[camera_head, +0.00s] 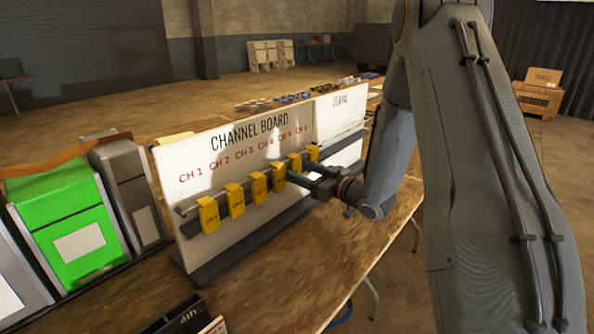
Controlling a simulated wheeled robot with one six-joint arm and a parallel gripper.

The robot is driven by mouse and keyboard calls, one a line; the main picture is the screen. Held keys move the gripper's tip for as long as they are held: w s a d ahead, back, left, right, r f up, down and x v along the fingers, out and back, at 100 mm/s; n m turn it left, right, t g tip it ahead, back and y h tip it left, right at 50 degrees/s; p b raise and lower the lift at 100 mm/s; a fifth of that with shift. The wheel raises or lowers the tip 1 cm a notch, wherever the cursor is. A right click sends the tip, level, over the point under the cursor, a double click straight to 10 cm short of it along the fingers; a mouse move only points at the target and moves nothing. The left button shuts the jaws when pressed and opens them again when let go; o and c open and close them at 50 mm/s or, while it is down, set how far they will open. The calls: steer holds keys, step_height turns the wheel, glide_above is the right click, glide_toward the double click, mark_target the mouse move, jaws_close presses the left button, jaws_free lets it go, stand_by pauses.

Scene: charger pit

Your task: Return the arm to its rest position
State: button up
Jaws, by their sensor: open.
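My gripper (304,177) is open, at the end of my arm, which comes down from the upper right. It is in front of the channel board (222,160), near the yellow tags on the right half of its dark rail. A yellow tag (279,178) hangs just left of the fingers, and another (295,163) is just behind them. I cannot tell whether the fingers touch a tag. Nothing shows held between them. My arm hides part of the board's right end.
The board stands on a wooden table (330,262). A green box (70,225) and grey boxes stand at the left. A dark stand marked "4th" (178,315) is at the front edge. Small items (290,98) lie behind the board. Open floor shows beyond.

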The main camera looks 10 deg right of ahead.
steer(key=s+d+f+m+g+h+b, duration=0.1)
steer(key=s+d+f+m+g+h, duration=0.1)
steer(key=s+d+f+g+h, duration=0.25)
steer(key=s+d+f+m+g+h, duration=0.1)
steer(key=s+d+m+g+h, duration=0.15)
steer(key=s+h, duration=0.45)
steer(key=s+a+m+g, duration=0.1)
steer(key=s+a+g, duration=0.2)
steer(key=s, duration=0.8)
steer(key=s+a+m+g, duration=0.1)
steer(key=s+a+g, duration=0.3)
steer(key=s, duration=0.8)
steer(key=shift+s+r+m+g+y, duration=0.15)
steer(key=shift+s+m+g+y, duration=0.2)
steer(key=shift+y, duration=0.1)
steer(key=shift+d, duration=0.1)
